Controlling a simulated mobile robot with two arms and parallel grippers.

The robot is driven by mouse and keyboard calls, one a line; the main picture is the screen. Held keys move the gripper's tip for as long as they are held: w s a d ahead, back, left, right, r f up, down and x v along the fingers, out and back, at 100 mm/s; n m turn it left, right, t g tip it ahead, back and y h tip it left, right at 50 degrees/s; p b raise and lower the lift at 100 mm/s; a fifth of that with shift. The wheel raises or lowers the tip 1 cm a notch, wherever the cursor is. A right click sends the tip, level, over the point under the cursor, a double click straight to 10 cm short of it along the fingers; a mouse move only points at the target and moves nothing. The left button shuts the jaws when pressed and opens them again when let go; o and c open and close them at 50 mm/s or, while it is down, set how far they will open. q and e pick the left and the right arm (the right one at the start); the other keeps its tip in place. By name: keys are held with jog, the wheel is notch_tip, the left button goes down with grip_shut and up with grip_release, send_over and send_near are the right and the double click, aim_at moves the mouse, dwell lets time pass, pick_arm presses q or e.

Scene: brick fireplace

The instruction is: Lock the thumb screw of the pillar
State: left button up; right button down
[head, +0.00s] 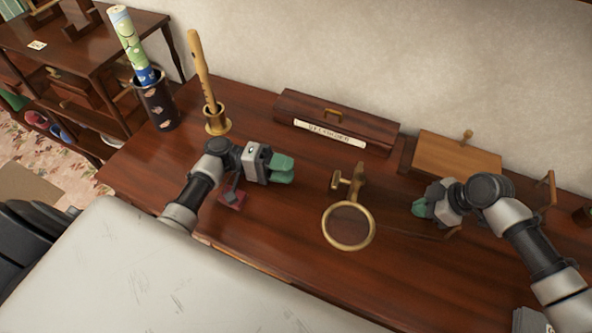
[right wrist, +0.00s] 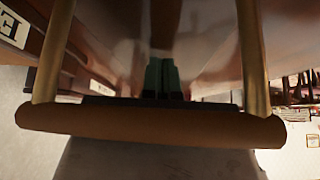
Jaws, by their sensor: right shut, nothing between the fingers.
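The brass pillar (head: 357,185) stands on the desk in the middle of the head view, with a brass ring (head: 348,226) at its front. A small brass knob, which looks like the thumb screw (head: 336,179), sticks out on its left side. My left gripper (head: 281,168) is left of the pillar, apart from it, its green fingers together with nothing seen between them. My right gripper (head: 419,207) is right of the pillar, apart from it, shut and empty. Its green fingers also show in the right wrist view (right wrist: 162,78).
A long wooden box (head: 340,122) with a lettered label and a lighter wooden box (head: 458,152) stand along the wall. A small red object (head: 232,198) lies by my left arm. A wooden bar (right wrist: 150,124) crosses the right wrist view.

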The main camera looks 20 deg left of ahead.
jog(key=shift+s+d+f, duration=0.1)
jog(key=shift+s+f, duration=0.1)
jog(key=shift+f, duration=0.1)
